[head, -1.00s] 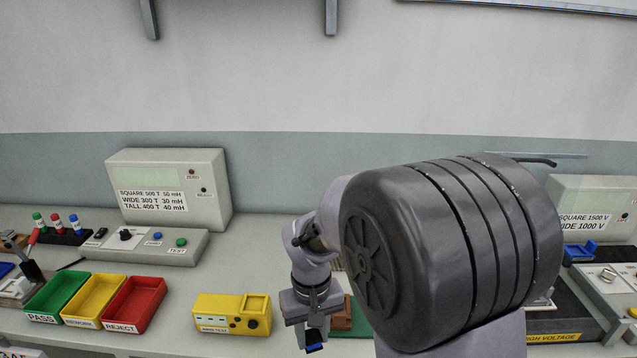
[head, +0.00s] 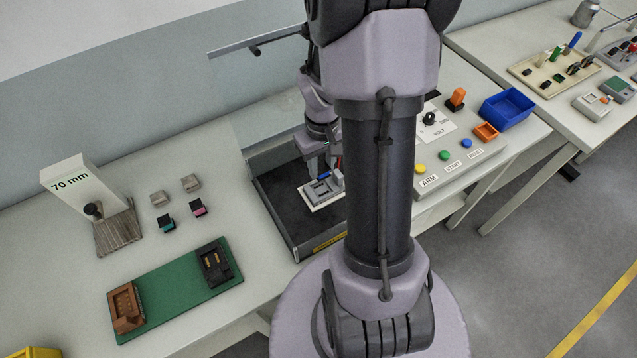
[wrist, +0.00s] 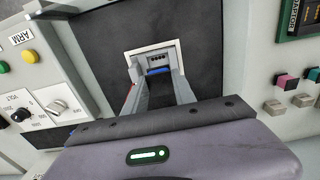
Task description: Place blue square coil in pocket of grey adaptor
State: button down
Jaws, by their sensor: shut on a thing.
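My gripper (head: 322,166) reaches down into a dark, low-walled bay. In the wrist view my gripper (wrist: 157,72) is shut on the blue square coil (wrist: 158,71), of which only a strip shows between the fingertips. The coil also shows as a small blue patch in the head view (head: 337,179). The grey adaptor (head: 316,193) sits on a pale plate in the bay, right under the fingers. In the wrist view the adaptor (wrist: 157,58) shows a row of small dark holes just beyond the coil. I cannot tell whether the coil touches the pocket.
The dark bay (head: 274,206) has raised walls. Right of it stands a console (head: 462,165) with coloured buttons, and a blue bin (head: 508,104).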

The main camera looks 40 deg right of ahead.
notch_tip(320, 180, down, 8)
jog(key=shift+w+d+r+b, duration=0.1)
jog(key=shift+r+b, duration=0.15)
jog(key=shift+b, duration=0.8)
jog(key=shift+r, duration=0.1)
jog(key=c, duration=1.3)
grip_release()
